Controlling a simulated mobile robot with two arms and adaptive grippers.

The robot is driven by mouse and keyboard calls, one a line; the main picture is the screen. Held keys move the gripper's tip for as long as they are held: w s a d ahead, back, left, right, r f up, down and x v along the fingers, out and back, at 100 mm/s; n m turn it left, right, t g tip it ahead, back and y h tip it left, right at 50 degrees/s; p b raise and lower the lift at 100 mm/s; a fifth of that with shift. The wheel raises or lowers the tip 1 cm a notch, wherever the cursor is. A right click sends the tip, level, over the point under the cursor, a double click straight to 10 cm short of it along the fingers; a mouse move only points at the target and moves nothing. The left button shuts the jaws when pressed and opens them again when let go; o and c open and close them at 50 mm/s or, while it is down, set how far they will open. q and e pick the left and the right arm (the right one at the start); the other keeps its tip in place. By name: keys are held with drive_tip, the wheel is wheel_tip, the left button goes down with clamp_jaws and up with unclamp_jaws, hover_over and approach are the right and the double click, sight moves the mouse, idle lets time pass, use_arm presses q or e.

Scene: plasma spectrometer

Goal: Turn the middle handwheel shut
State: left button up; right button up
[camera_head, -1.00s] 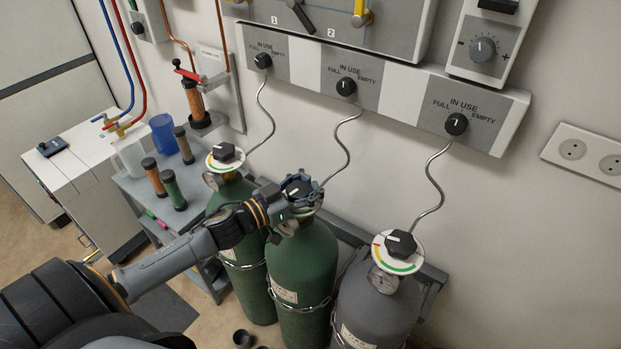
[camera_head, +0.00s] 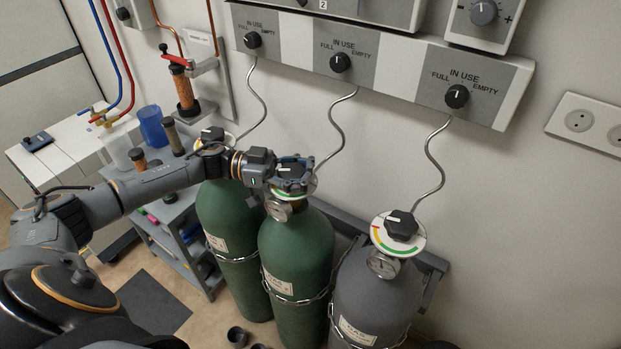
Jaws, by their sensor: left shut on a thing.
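The middle gas cylinder (camera_head: 296,250) is green and stands chained between another green cylinder and a grey one. My left gripper (camera_head: 294,175) is at its top, shut around the black middle handwheel (camera_head: 291,167). The fingers cover most of the wheel; a white mark on its top shows. Below it, part of a coloured dial plate (camera_head: 305,193) and a round gauge (camera_head: 278,210) are visible. My right gripper is not in view.
The left green cylinder (camera_head: 229,225) has its handwheel (camera_head: 212,134) partly behind my arm. The grey cylinder (camera_head: 368,295) has a black handwheel (camera_head: 401,225) on the right. Curved metal tubes run up to a wall panel (camera_head: 400,70). A trolley (camera_head: 190,235) stands at left.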

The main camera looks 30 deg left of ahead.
use_arm(q)
drive_tip(key=shift+s+f+m+g+b, duration=0.2)
drive_tip(key=shift+m+g+b, duration=0.15)
drive_tip(key=shift+g, duration=0.25)
drive_tip(key=o, duration=1.3)
drive_tip(key=shift+r, duration=0.1)
drive_tip(key=shift+r, duration=0.15)
